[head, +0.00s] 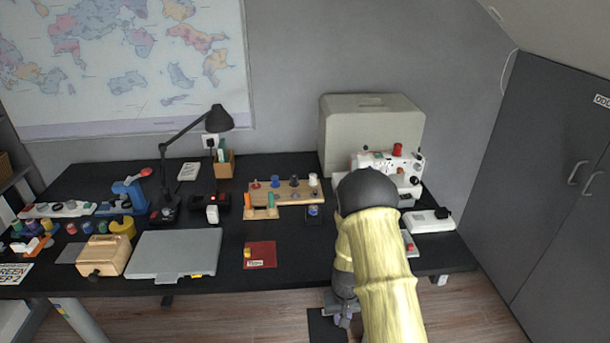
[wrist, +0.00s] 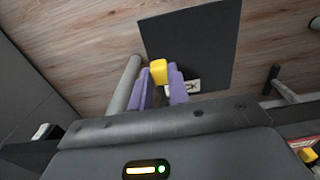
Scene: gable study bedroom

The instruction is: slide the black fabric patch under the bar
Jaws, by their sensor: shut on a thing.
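The black fabric patch (wrist: 195,40) hangs out beyond my gripper (wrist: 161,84) in the wrist view, over the wood floor. My gripper's purple fingers are shut on its yellow tab (wrist: 158,70); a small white label shows beside them. In the head view the patch (head: 320,328) and my gripper (head: 344,318) are in front of the desk's front edge, low in the picture. The bar cannot be made out. A white sewing machine (head: 404,180) stands at the desk's right; my arm hides its left and lower parts.
A red patch with a yellow tab (head: 262,257) lies on the black desk (head: 300,268), right of a grey laptop-like case (head: 172,252). A wooden spool rack (head: 285,196) and a beige box (head: 370,120) stand behind. A white pedal-like device (head: 428,221) is at right. Bare desk lies around the red patch.

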